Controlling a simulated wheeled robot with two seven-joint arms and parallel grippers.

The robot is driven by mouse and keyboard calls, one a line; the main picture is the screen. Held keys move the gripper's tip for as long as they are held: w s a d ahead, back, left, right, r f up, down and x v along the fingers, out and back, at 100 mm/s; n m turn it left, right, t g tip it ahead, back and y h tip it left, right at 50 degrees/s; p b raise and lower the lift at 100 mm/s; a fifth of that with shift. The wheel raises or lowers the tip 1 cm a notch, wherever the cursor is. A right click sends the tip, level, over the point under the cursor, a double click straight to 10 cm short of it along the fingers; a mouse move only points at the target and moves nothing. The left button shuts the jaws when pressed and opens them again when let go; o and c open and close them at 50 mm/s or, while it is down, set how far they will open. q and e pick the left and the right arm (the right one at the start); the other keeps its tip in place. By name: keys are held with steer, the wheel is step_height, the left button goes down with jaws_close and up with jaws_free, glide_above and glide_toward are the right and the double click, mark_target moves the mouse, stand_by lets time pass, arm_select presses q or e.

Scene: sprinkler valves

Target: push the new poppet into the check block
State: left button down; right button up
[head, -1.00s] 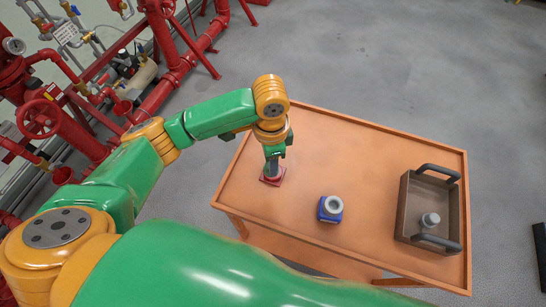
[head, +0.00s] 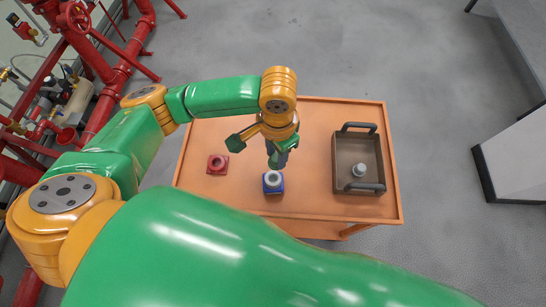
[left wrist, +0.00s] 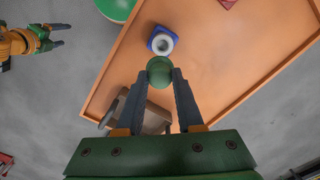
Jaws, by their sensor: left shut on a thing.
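My left gripper (head: 277,163) is shut on a green round piece (left wrist: 159,71), which shows between its fingertips in the left wrist view. In the head view the fingers hide it. The gripper is close to a blue block (head: 273,188) with a pale grey ring on top, on the table. The left wrist view shows this blue block (left wrist: 153,45) just beyond the green piece, apparently apart from it. A red block (head: 211,169) with a round top lies to the left. Which block is the check block, I cannot tell. My right gripper (left wrist: 65,35) appears open and empty, off the table.
A brown tray (head: 346,148) with dark handles holds a grey cylindrical part (head: 359,170) on the right of the orange table (head: 240,208). The table between the blue block and the tray is clear. Red pipes (head: 125,60) stand at the left.

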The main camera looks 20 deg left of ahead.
mark_target(272, 167)
arm_select(q)
steer(key=shift+w+d, duration=0.1)
steer(key=shift+d, duration=0.05)
steer(key=shift+s+a+f, duration=0.1)
steer(key=shift+s+a, duration=0.15)
steer(key=shift+a, duration=0.55)
steer(key=shift+f+b, duration=0.3)
steer(key=f+b, duration=0.1)
steer(key=f, duration=0.1)
steer(key=f+b, duration=0.1)
steer(key=f, duration=0.2)
steer(key=shift+d+f, duration=0.2)
steer(key=shift+f, duration=0.85)
arm_select(e)
steer(key=shift+a+f, duration=0.15)
steer(key=shift+f, duration=0.45)
steer(key=shift+a+f, duration=0.15)
steer(key=shift+f, duration=0.45)
steer(key=shift+r, duration=0.15)
arm_select(q)
steer(key=shift+p, duration=0.4)
arm_select(e)
steer(key=shift+r, duration=0.4)
